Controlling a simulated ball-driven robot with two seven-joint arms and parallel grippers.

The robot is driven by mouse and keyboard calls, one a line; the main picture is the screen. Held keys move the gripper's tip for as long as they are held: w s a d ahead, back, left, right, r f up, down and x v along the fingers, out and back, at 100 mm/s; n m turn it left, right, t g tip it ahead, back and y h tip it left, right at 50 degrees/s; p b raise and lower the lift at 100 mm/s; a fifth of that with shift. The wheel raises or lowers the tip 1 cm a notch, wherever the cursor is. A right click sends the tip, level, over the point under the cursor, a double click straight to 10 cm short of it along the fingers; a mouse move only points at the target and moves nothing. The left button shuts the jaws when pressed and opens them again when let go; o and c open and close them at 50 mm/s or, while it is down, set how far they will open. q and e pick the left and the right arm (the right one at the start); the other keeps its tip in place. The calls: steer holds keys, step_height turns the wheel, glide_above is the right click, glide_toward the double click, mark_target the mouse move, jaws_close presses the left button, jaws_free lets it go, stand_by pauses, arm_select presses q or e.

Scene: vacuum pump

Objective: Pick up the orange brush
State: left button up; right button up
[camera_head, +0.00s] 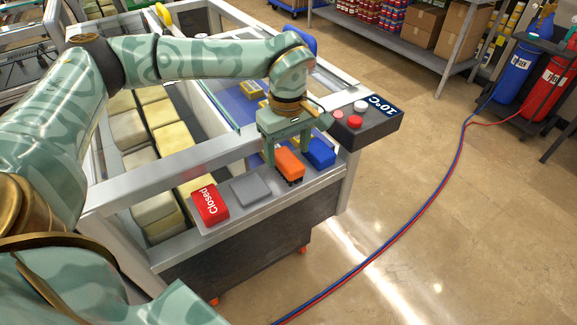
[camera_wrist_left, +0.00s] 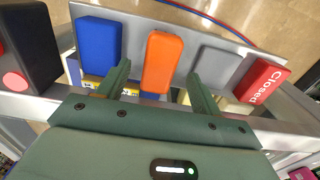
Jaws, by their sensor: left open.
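The orange brush (camera_head: 290,162) with dark bristles below stands on the metal ledge at the front of the workstation. It also shows in the left wrist view (camera_wrist_left: 162,58). My left gripper (camera_head: 287,154) is open, its two fingers pointing down at the brush. In the left wrist view my left gripper (camera_wrist_left: 158,72) has one finger on each side of the brush, with visible gaps. I cannot tell how low the fingertips reach along it. My right gripper is not in view.
A blue brush (camera_head: 320,152) stands close on one side of the orange one. A grey block (camera_head: 251,190) and a red "Closed" block (camera_head: 209,204) lie on the other side. A dark control box (camera_head: 365,122) with buttons sits at the ledge's right end.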

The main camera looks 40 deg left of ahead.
mark_target(287, 158)
arm_select(q)
step_height(287, 158, down, 4)
steer(key=shift+w+a+r+b, duration=0.1)
steer(key=shift+r+b, duration=0.15)
steer(key=shift+b, duration=0.15)
steer(key=shift+r, duration=0.1)
steer(key=shift+f+p, duration=0.25)
steer(key=shift+p, duration=0.1)
steer(key=c, duration=1.1)
